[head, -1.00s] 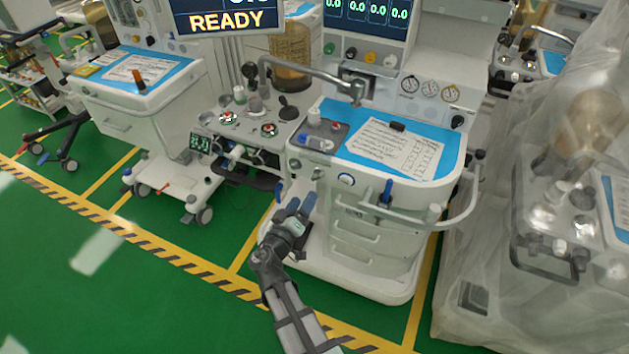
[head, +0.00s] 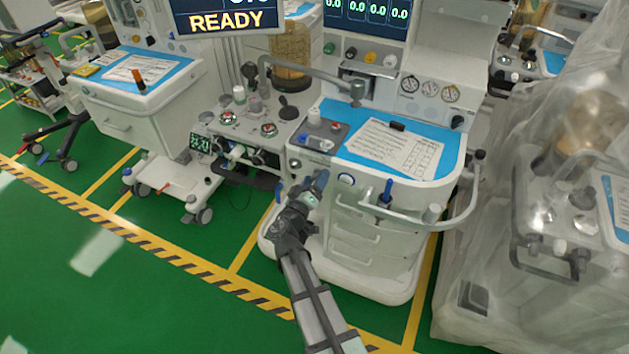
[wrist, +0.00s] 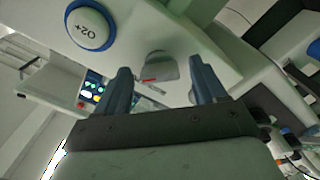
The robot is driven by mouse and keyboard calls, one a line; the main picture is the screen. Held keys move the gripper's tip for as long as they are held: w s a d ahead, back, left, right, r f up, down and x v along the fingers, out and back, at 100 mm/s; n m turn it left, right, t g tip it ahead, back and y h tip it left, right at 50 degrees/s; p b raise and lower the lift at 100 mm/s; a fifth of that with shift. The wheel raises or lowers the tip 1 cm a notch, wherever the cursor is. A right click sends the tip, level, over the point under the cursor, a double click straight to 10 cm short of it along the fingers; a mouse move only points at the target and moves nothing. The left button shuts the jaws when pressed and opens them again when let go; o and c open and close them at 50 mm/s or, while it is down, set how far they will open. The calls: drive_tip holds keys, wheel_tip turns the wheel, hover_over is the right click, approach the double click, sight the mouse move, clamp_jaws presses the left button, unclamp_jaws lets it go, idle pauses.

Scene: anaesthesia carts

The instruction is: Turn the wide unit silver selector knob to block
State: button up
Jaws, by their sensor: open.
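The wide unit (head: 375,215) is the white cart with the blue top in the middle of the head view. Its silver selector knob (wrist: 160,66) shows in the wrist view, with a red mark at its lower edge. The knob lies between and beyond my two blue fingertips; whether they touch it I cannot tell. In the head view my gripper (head: 309,182) is in front of the cart's left front panel and hides the knob. My gripper (wrist: 164,80) is open with nothing held. The knob's position labels are not readable.
A round O2+ button with a blue rim (wrist: 90,25) sits beside the knob on the same panel. A blue lever (head: 387,190) and a white rail (head: 470,205) stick out to the right. A neighbouring unit (head: 250,130) stands left, and a plastic-covered machine (head: 570,200) stands right.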

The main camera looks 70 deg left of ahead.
drive_tip(key=c, duration=1.1)
drive_tip(key=shift+o, duration=0.2)
drive_tip(key=shift+n, duration=8.9)
drive_tip(key=o, duration=1.1)
drive_tip(key=shift+c, duration=0.2)
